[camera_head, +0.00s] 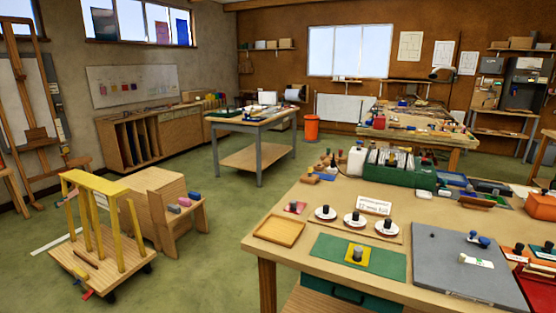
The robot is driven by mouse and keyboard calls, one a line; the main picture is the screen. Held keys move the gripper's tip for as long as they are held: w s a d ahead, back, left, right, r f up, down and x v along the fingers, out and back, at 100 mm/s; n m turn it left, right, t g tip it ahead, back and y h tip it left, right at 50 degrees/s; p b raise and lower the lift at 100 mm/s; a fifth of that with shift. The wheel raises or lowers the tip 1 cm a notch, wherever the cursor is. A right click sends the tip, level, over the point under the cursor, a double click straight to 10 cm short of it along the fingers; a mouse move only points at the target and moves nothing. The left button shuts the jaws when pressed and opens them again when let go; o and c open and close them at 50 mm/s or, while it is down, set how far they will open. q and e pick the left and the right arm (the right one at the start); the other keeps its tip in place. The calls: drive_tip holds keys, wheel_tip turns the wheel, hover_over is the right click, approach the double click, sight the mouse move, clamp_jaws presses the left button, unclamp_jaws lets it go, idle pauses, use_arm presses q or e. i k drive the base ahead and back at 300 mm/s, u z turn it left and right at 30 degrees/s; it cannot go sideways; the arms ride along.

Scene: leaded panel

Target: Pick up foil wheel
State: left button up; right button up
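No arm or gripper of mine shows in the head view. I cannot tell for sure which object is the foil wheel. On the near wooden table, three white round discs with dark knobs stand in a row: a left disc (325,215), a middle disc (355,223) and a right disc (389,231). A small white card (374,205) with black writing, too small to read surely, stands behind them. In front, a green mat (325,247) bears a yellow square (370,263) with a dark knobbed piece (357,254) on it.
The near table (268,252) also holds a shallow wooden tray (279,231), a grey board (450,273) and a green crate (400,175). A yellow-framed trolley (92,268) and a wooden bin cart (150,210) stand at left. Green floor is clear between cart and table.

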sight(387, 228)
drive_tip(key=u, duration=1.05)
drive_tip(key=i, duration=1.85)
drive_tip(key=z, duration=0.15)
